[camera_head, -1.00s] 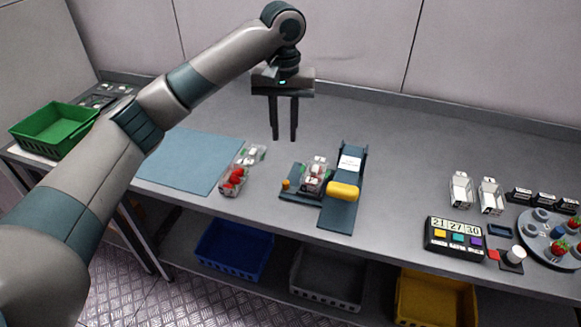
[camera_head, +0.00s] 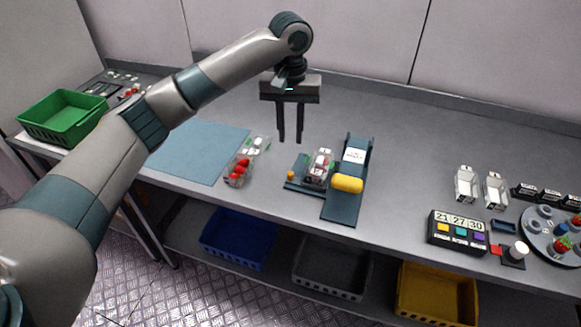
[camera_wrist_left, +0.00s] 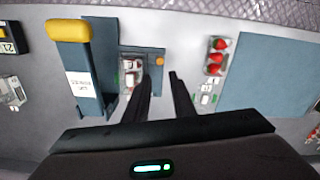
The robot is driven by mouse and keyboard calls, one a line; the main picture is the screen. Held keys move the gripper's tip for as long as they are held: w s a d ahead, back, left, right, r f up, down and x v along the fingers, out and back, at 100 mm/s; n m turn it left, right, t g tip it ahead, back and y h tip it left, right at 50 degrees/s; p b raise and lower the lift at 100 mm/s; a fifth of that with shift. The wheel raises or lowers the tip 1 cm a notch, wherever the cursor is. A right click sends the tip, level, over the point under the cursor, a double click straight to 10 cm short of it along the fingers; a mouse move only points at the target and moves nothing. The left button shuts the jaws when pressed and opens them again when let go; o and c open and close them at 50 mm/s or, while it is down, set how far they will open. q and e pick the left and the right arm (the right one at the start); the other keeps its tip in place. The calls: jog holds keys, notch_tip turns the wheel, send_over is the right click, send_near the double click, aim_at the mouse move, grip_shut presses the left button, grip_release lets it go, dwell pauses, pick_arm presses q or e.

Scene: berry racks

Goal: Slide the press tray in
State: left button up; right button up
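The press (camera_head: 343,208) is a dark blue board with a white label and a yellow roller-like handle (camera_head: 348,184) near its front. The dark blue press tray (camera_head: 300,188) sits at its left side, with an orange knob (camera_head: 291,175) at the tray's left end. A clear punnet (camera_head: 318,168) stands on the tray. My left gripper (camera_head: 290,141) is open and empty, pointing down above the table behind the tray. In the left wrist view its fingers (camera_wrist_left: 161,76) are apart, with the orange knob (camera_wrist_left: 160,61) just beyond them. My right gripper is out of view.
A clear punnet of strawberries (camera_head: 238,170) lies left of the tray, beside a blue mat (camera_head: 200,152). A green crate (camera_head: 62,118) stands far left. A display box (camera_head: 457,233), white punnets and a round turntable (camera_head: 552,235) are at the right. The table behind the press is clear.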

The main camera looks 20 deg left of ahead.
aim_at(291, 173)
pick_arm(q)
notch_tip(291, 173, down, 13)
jog(key=p, duration=0.3)
jog(key=shift+f, duration=0.15)
grip_shut()
